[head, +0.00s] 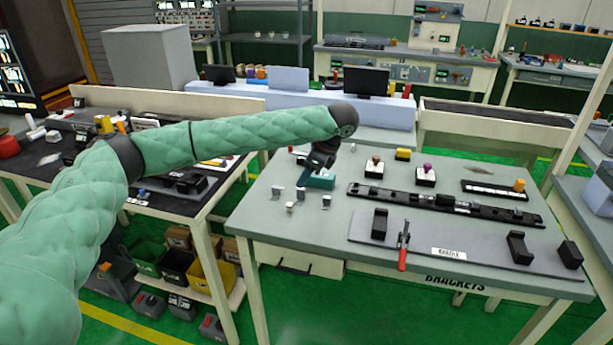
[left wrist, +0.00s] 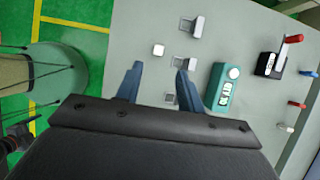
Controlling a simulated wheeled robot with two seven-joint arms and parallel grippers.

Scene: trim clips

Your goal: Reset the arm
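My left arm in its green quilted cover reaches in from the left in the head view, over the left part of the grey brackets table (head: 262,228). Its gripper hangs near the table's back left, mostly hidden by the wrist. In the left wrist view, my left gripper (left wrist: 158,82) has its two blue fingers apart with nothing held between them. Small metal clips (head: 300,192) lie on the table close by; they also show in the left wrist view (left wrist: 190,27). A teal box (head: 322,181) sits beside the gripper. My right gripper is not seen.
A long black rail (head: 445,203) and a grey plate (head: 380,250) with black blocks and a red-handled clamp (head: 403,250) lie on the table. A dark-topped bench (head: 75,172) stands at the left. Green floor separates the tables.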

